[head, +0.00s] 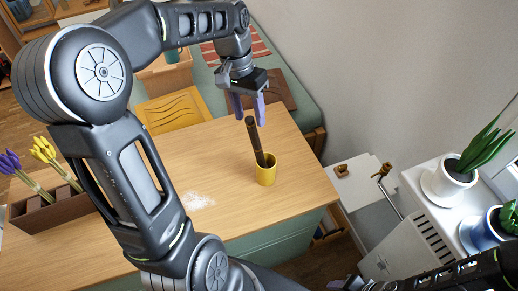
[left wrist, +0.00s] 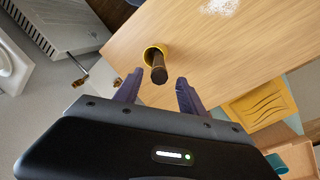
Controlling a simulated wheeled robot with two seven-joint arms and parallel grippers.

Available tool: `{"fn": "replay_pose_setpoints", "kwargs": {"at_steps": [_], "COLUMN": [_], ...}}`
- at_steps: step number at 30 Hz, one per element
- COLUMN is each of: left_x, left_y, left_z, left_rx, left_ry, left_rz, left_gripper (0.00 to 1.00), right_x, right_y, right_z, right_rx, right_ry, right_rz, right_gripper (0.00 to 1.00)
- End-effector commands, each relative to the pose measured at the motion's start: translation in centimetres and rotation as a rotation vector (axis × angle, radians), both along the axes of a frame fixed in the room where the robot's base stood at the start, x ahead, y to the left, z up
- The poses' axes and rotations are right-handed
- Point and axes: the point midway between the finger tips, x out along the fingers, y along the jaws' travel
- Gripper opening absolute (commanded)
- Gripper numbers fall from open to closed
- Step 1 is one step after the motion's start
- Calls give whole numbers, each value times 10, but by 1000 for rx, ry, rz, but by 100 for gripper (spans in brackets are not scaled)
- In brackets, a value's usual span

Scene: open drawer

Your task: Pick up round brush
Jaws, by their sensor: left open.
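The round brush (head: 255,140) is a dark brown stick that stands slightly tilted in a yellow cup (head: 267,176) on the wooden table. Its lower end is hidden inside the cup. In the left wrist view the brush (left wrist: 159,72) points towards the camera from the cup (left wrist: 150,50), in line with the gap between the open fingers (left wrist: 159,80). I see no contact. Part of my right arm shows at the lower right of the head view; its fingers are not clear.
The wooden table (head: 225,150) has a white powdery patch (head: 198,201) left of the cup. A brown planter with flowers (head: 50,205) stands at the left. A yellow tray (head: 172,110) lies behind. A white cabinet with potted plants (head: 425,215) is at the right.

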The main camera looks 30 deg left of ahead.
Motion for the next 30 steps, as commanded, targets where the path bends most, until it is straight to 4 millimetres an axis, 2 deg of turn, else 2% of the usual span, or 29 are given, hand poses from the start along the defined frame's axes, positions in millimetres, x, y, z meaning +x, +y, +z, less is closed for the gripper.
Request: {"fn": "replay_pose_setpoints", "kwargs": {"at_steps": [7, 15, 25, 30], "left_x": [0, 0, 0, -1], "left_y": [-1, -5, -5, -10], "left_z": [-2, -25, -28, -46], "left_rx": [0, -1, 0, -1], "left_ry": [1, 2, 1, 5], "left_rz": [0, 1, 1, -1], "left_gripper": [48, 48, 48, 48], "right_x": [0, 0, 0, -1], "right_y": [0, 0, 0, -1], "right_z": [1, 3, 5, 13], "right_rx": [0, -1, -1, -3], "right_ry": [0, 1, 1, 4], "right_rz": [0, -1, -1, -1], "right_gripper": [48, 48, 48, 48]}}
